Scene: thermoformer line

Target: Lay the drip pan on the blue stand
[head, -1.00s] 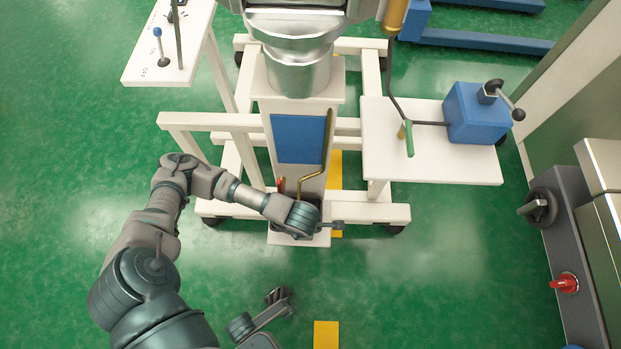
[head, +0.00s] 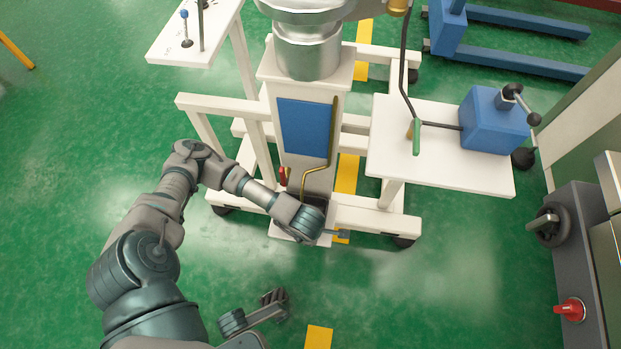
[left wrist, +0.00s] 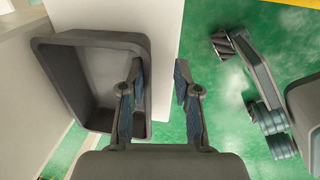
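The dark grey drip pan (left wrist: 75,85) fills the left of the left wrist view, on the white base of the machine. In the head view only a dark strip of it (head: 319,201) shows at the column's foot, behind my left wrist. My left gripper (left wrist: 160,95) is open across the pan's near-right wall: one finger shows over the pan's inside, the other outside it. In the head view this gripper (head: 342,233) is low at the base. I cannot identify the blue stand for certain.
A blue floor frame (head: 520,30) stands at the top right. A white side shelf (head: 430,160) carries a blue box (head: 492,122) and a green-handled lever (head: 416,137). A grey cabinet (head: 575,250) stands at right. Green floor is free in front.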

